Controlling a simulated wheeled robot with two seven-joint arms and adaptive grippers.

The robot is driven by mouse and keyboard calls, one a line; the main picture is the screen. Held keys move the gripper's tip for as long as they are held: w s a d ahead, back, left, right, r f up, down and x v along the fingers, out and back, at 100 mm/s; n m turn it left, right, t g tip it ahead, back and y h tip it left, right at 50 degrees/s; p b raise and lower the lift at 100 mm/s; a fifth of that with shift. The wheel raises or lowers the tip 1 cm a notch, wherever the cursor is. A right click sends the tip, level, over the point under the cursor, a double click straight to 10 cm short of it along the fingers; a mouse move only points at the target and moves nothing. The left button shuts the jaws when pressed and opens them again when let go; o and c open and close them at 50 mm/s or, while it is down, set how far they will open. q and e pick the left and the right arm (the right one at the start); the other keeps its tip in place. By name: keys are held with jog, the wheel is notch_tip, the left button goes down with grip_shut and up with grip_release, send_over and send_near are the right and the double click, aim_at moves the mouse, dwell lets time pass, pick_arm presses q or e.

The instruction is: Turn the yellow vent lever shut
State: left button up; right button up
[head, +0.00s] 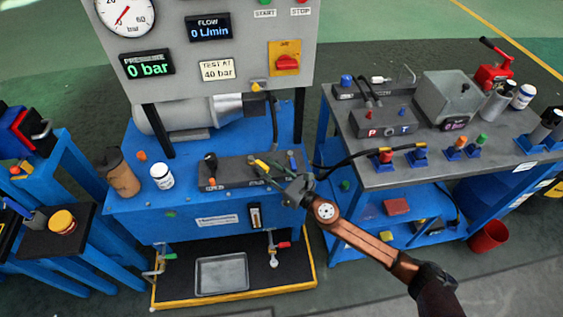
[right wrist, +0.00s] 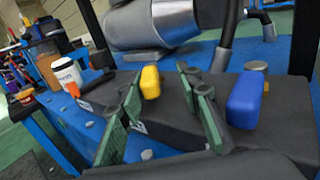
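The yellow vent lever (head: 261,164) is a small rounded yellow handle on the dark valve block on top of the blue bench. It also shows in the right wrist view (right wrist: 150,82). My right gripper (head: 270,172) is over the valve block, its green-padded fingers pointing at the lever. In the right wrist view the fingers (right wrist: 158,80) are spread, with the yellow lever seen in the gap between their tips. I cannot tell whether either finger touches it. Nothing is gripped. My left gripper is not in view.
A blue handle (right wrist: 247,100) stands on the same block, just right of the fingers. A black lever (head: 210,160) is on its left end. A white jar (head: 162,176) and brown cup (head: 121,174) stand left. The gauge panel (head: 205,75) rises behind.

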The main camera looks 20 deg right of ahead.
jog(key=shift+w+a, duration=0.15)
jog(key=shift+a, duration=0.4)
jog(key=shift+w+a, duration=0.15)
jog(key=shift+a, duration=0.4)
jog(key=v, duration=1.2)
jog(key=shift+d, duration=0.4)
jog(key=shift+c, duration=0.5)
